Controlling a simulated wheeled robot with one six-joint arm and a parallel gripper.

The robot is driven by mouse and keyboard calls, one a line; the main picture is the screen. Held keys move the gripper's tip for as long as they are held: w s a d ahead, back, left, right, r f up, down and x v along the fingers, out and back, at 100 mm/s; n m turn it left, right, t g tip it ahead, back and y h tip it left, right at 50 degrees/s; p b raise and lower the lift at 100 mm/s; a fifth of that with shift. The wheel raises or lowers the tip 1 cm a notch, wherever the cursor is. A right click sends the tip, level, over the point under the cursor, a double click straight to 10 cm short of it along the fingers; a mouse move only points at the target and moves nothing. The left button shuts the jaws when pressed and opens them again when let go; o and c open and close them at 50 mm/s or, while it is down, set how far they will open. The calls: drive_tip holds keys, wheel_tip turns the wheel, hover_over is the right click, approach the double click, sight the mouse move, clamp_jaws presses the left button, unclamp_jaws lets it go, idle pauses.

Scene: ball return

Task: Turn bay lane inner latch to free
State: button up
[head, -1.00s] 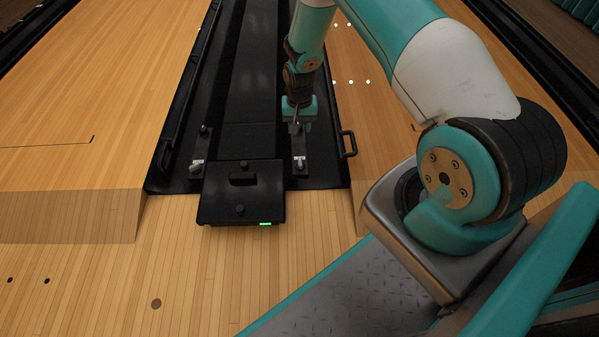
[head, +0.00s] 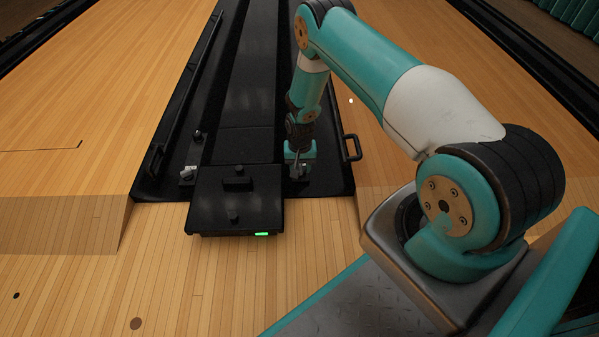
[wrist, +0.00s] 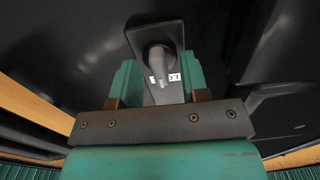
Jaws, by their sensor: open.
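A latch (head: 301,177) with a dark plate sits on the black bay lane, right of the central black box in the head view. The wrist view shows its plate (wrist: 155,33), a grey rounded lever (wrist: 158,61) and a white label, partly covered by the lever. My gripper (head: 300,163) is over this latch and hides much of it. In the wrist view my gripper (wrist: 158,80) is open, with one teal finger on each side of the lever. I cannot tell whether the fingers touch it. A second latch (head: 188,174) lies left of the box, away from my gripper.
The black box (head: 235,205) with a green light stands at the near end of the lane. A black handle (head: 352,147) rises on the right edge, close to my gripper. Another handle (head: 156,160) is on the left edge. Wooden floor lies on both sides.

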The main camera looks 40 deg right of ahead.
drive_tip(key=shift+f, duration=0.25)
clamp_jaws()
